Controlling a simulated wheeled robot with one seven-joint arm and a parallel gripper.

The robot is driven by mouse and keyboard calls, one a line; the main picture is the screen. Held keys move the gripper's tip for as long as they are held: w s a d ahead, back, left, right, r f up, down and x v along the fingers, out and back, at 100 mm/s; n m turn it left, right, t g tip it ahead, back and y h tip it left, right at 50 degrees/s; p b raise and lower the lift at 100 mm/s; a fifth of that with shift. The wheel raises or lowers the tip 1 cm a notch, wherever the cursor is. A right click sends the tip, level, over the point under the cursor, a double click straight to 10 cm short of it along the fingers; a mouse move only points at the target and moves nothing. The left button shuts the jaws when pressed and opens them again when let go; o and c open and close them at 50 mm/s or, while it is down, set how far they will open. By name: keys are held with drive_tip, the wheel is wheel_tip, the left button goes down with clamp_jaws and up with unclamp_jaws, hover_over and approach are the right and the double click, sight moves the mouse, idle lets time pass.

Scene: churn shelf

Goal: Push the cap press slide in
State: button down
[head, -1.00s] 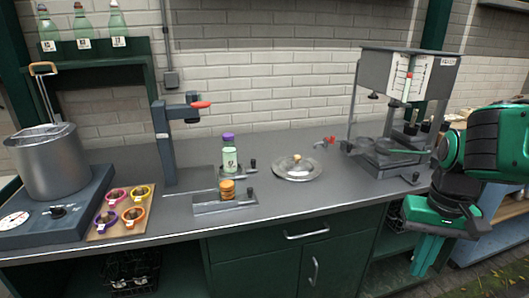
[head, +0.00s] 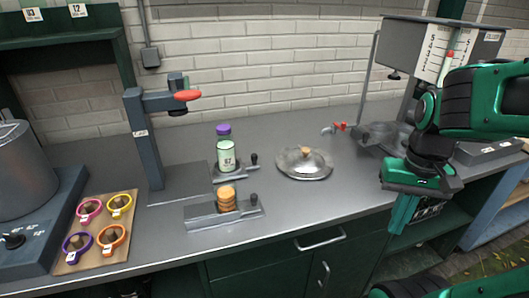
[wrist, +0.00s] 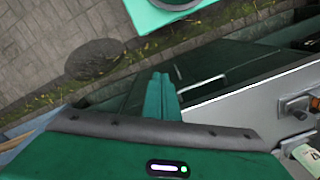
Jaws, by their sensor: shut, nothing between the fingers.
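The cap press (head: 146,130), a grey post with an arm and a red handle (head: 187,95), stands on the counter at the left in the head view. Right of it are two low grey slides with black knobs. The front slide (head: 200,221) carries a stack of orange-brown discs (head: 227,198). The rear slide (head: 238,172) carries a purple-capped bottle (head: 225,150) with a pale green label. My gripper (head: 398,229) is shut and empty, fingers down, in front of the counter and well right of both slides. Its fingers (wrist: 160,97) also show in the wrist view.
A metal lid (head: 304,166) with a wooden knob lies right of the slides. A red-handled tap (head: 339,127) and a gauge stand (head: 440,50) are farther right. Several ringed pieces lie on a wooden board (head: 72,258) at the left. Counter between lid and front edge is clear.

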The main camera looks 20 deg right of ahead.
drive_tip(key=n+t+y, duration=0.5)
drive_tip(key=n+t, duration=0.1)
approach(257, 161)
drive_tip(key=s+d+r, duration=0.3)
drive_tip(key=d+r, duration=0.2)
drive_tip(key=d, duration=0.1)
drive_tip(key=shift+g, duration=0.3)
drive_tip(key=x, duration=0.9)
drive_tip(key=shift+w+f, duration=0.1)
drive_tip(key=shift+w, duration=0.1)
drive_tip(key=a, duration=0.2)
drive_tip(key=w+a, duration=0.1)
drive_tip(key=shift+a+f, duration=0.25)
drive_tip(key=shift+f, duration=0.05)
drive_tip(key=shift+a, duration=0.3)
